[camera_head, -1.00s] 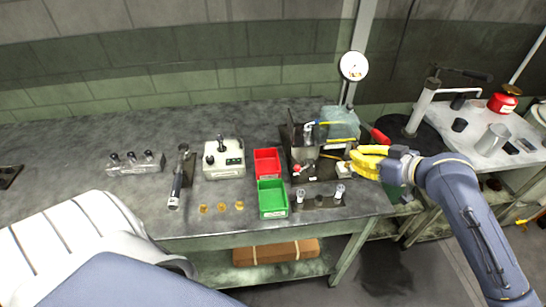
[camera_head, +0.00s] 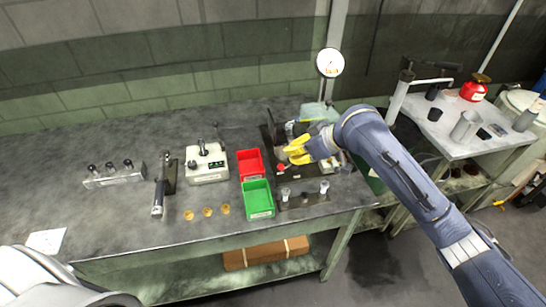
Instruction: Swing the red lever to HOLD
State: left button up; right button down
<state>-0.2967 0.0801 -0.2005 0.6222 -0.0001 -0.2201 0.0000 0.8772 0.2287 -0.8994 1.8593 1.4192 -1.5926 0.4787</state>
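The bolt former (camera_head: 270,137) stands on the bench behind the green bin, with a pale translucent block at its back. A small red knob (camera_head: 281,167) shows at its front left. A longer red lever handle, seen earlier at its right side, is not visible now; my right arm covers that area. My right gripper (camera_head: 294,152), with yellow fingers, is over the middle of the former, just above and right of the red knob. I cannot tell whether it touches anything or how far its fingers are apart. My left gripper is out of view.
A red bin (camera_head: 249,162) and a green bin (camera_head: 257,199) sit left of the former. A stand with two clear-topped posts (camera_head: 304,196) is in front. A control box (camera_head: 207,165) and brass pieces (camera_head: 207,212) lie further left. A round dial (camera_head: 330,63) stands behind.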

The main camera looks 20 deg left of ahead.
jog(key=shift+a+f, duration=0.1)
jog(key=shift+x, duration=4.9)
